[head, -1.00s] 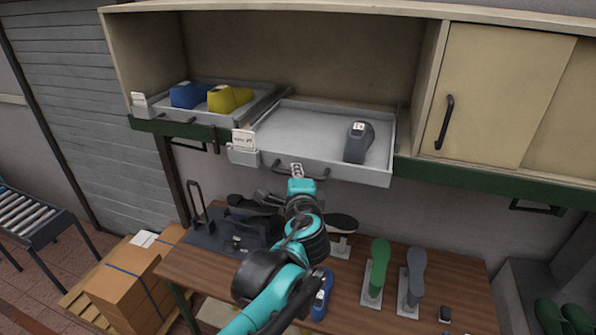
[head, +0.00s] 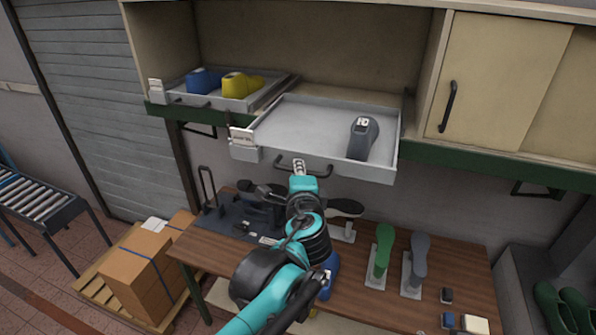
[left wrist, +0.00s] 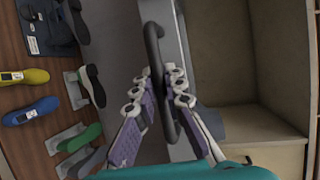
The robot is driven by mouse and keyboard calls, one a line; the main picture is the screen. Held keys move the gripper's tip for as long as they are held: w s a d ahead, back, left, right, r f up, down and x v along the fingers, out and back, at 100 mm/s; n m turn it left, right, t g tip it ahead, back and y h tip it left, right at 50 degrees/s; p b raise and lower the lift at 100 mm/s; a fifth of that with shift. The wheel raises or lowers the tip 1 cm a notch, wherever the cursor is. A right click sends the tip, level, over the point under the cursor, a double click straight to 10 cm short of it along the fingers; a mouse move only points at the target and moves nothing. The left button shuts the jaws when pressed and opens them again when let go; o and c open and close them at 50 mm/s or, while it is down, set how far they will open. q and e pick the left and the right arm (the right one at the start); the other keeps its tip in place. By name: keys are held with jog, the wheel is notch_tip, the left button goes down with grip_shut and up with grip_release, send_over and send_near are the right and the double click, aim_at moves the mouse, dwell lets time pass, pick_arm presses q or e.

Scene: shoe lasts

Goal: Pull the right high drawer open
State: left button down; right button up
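The right high drawer (head: 325,125) is a light grey tray that stands well out from the upper cabinet, with a dark grey shoe last (head: 362,140) inside at its right. Its dark bar handle (head: 318,172) is on the front panel and also shows in the left wrist view (left wrist: 153,38). My left gripper (head: 299,166) is at this handle. In the left wrist view its two purple-padded fingers (left wrist: 165,78) close on the bar from both sides. My right gripper is in neither view.
The left high drawer (head: 196,99) holds blue and yellow lasts and is also partly out. Below, the wooden workbench (head: 345,270) carries green and grey lasts on stands. A cabinet door (head: 495,80) is at the right. Cardboard boxes (head: 137,275) sit at lower left.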

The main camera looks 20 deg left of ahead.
pick_arm(q)
jog(key=c, duration=1.6)
grip_release()
jog(key=v, duration=1.1)
jog(key=shift+s+d+r, duration=0.1)
jog(key=shift+s+r, duration=0.05)
jog(key=shift+s, duration=0.25)
jog(key=s+a+f+n+g+h+b, duration=0.1)
jog(key=f+n+b, duration=0.4)
jog(key=f+b, duration=0.7)
jog(key=s+a+f+n+g+h+b, duration=0.1)
jog(key=s+f+n+g+h+b, duration=0.2)
jog(key=f+b, duration=0.9)
jog(key=s+a+f+n+g+h+b, duration=0.1)
jog(key=s+f+n+g+b, duration=0.2)
jog(key=f+b, duration=0.9)
jog(key=shift+s+a+f+n+g+h, duration=0.15)
jog(key=shift+s+f+n, duration=0.45)
jog(key=shift+f, duration=3.3)
jog(key=shift+s+a+f+n+g+h, duration=0.1)
jog(key=shift+s+f+n, duration=0.45)
jog(key=shift+f, duration=3.35)
jog(key=shift+s+a+f+n+g+h, duration=0.15)
jog(key=shift+s+f+n, duration=0.4)
jog(key=shift+f, duration=3.3)
